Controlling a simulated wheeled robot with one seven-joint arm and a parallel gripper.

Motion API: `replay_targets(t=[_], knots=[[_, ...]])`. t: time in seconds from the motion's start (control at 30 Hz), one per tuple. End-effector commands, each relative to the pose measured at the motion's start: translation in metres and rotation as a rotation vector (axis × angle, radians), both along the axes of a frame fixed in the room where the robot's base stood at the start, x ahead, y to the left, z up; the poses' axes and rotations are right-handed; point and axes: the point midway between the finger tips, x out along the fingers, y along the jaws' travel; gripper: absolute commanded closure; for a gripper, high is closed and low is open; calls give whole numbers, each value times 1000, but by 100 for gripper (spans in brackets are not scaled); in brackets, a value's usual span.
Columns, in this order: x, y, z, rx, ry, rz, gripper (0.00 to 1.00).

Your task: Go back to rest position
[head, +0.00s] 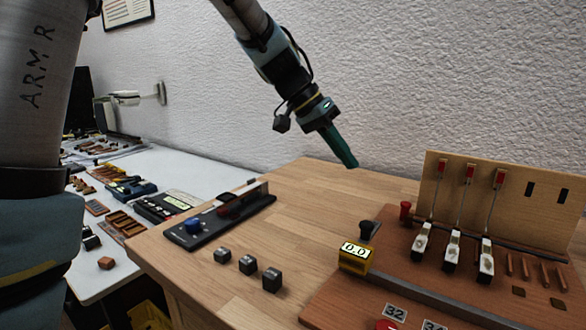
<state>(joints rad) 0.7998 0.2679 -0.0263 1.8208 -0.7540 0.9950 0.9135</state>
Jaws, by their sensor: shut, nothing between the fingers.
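My gripper (346,155) hangs from my arm above the back middle of the wooden table (320,185). Its teal fingers are shut with nothing between them, pointing down and to the right. It is apart from everything on the table. The piano action model (400,265) stands at the right, with a brown base, an upright wooden board, and red-tipped rods above white-and-black hammer pieces. A yellow counter (354,257) reading 00 sits at its left edge.
Several dark cubes (248,264) lie on the table left of the model. A black tray (190,238) with a blue knob lies behind them. A white bench (185,165) with tools and parts stands at the left. A textured wall is behind. The table's back middle is clear.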

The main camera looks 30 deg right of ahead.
Motion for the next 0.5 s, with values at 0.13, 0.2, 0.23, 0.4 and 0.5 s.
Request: replay_targets(t=[0.13, 0.2, 0.23, 0.4, 0.5], knots=[[1, 2, 0, 3, 0, 4, 100], [7, 10, -1, 20, -1, 30, 100], [12, 16, -3, 33, -2, 50, 100], [55, 94, -20, 173, -16, 287, 100], [78, 163, -33, 281, -27, 480, 100]])
